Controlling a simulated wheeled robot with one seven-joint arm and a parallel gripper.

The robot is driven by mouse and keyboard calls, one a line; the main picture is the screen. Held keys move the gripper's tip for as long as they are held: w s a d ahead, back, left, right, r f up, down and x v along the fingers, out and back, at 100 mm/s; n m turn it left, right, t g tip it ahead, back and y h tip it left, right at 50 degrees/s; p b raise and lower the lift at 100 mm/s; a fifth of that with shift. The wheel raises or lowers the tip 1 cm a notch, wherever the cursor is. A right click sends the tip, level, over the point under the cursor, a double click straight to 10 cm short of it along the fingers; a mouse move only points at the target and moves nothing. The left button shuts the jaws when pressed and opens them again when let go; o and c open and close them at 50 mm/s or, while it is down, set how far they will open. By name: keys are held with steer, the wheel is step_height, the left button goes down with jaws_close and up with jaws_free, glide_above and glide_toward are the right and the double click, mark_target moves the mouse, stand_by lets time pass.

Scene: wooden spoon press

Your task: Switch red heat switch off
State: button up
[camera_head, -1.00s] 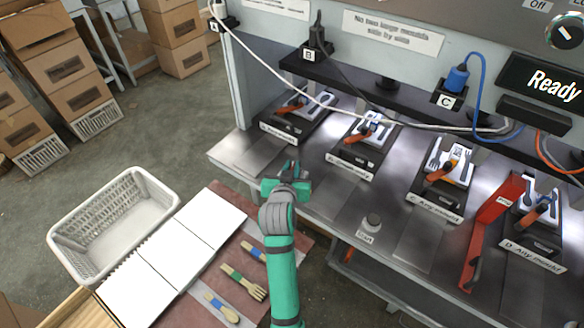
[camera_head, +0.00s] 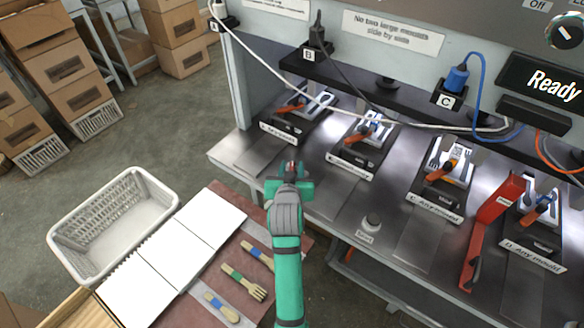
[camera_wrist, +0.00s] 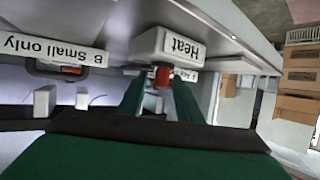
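In the wrist view a white box labelled Heat (camera_wrist: 168,46), its label upside down, carries a small red switch (camera_wrist: 162,77). My gripper (camera_wrist: 160,102) is open, its two green fingers apart. The red switch appears in the gap between the fingers, near their far ends; I cannot tell whether they touch it. In the head view my gripper (camera_head: 289,184) is in front of the press bench's left front edge. A small red spot shows just beyond its tip there; the Heat box is mostly hidden behind the gripper.
The press bench (camera_head: 318,201) holds several moulds with orange handles, a red lever (camera_head: 490,225) and a Start button (camera_head: 371,222). A display (camera_head: 545,80) reads Ready. A white basket (camera_head: 110,225), white trays and wooden cutlery lie at lower left. In the wrist view a sign (camera_wrist: 55,48) reads Small only.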

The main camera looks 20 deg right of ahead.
steer(key=shift+s, duration=0.1)
steer(key=v, duration=1)
steer(key=shift+s+a, duration=0.2)
steer(key=shift+s, duration=0.05)
steer(key=shift+r, duration=0.15)
